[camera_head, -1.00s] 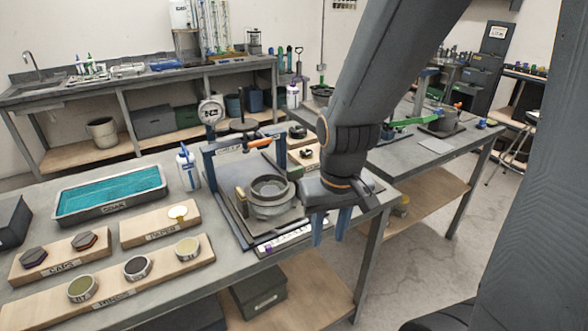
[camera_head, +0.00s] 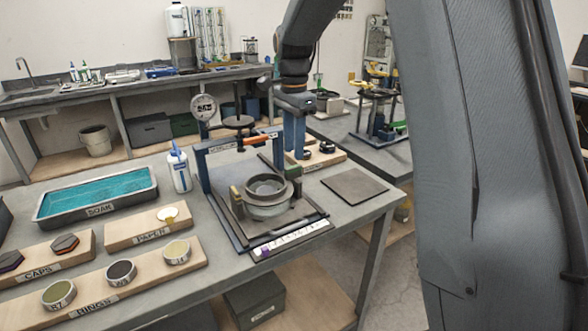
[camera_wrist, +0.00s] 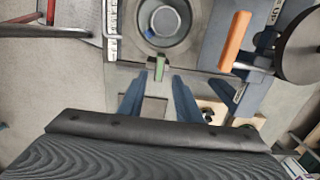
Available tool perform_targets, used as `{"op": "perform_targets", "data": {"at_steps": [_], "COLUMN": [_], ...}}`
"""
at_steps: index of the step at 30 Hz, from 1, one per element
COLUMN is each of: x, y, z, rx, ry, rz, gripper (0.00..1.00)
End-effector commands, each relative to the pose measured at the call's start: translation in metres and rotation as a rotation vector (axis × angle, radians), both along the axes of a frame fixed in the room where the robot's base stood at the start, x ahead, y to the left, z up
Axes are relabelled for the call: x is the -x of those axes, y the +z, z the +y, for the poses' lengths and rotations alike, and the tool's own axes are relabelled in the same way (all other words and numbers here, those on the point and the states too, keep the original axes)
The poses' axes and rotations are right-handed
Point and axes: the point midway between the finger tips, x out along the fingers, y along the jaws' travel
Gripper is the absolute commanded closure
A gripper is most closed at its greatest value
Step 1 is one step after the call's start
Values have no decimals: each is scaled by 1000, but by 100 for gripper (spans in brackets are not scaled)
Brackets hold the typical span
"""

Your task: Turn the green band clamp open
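A grey round pot with a band around it (camera_head: 268,207) stands on the dark base plate of a blue-framed fixture. A short green lever (camera_head: 298,187) sticks out from its right side; I take this as the green band clamp. In the wrist view the green lever (camera_wrist: 160,73) points from the pot's rim (camera_wrist: 165,45) toward my fingers. My gripper (camera_head: 294,154) points down behind and above the pot's right side. In the wrist view its two blue fingers (camera_wrist: 160,82) are spread wide with nothing held, and the lever lies apart from them.
The blue frame (camera_head: 207,178), with an orange handle (camera_head: 258,140) and round press disk (camera_head: 238,122), rises beside the pot. A flat dark plate (camera_head: 355,186) lies to the right. My arm hides much of the right-hand table.

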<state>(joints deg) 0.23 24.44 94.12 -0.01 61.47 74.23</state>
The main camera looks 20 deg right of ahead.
Motion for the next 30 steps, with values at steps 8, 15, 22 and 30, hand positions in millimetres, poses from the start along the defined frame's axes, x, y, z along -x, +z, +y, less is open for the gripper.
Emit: {"op": "perform_targets", "data": {"at_steps": [8,15,22,30], "x": [2,2,1,1], "y": [-42,-65,-69,-69], "z": [0,0,0,0], "rx": [0,0,0,0], "ry": [2,3,3,4], "rz": [4,1,-1,-1], "gripper": [69,69,69,99]}}
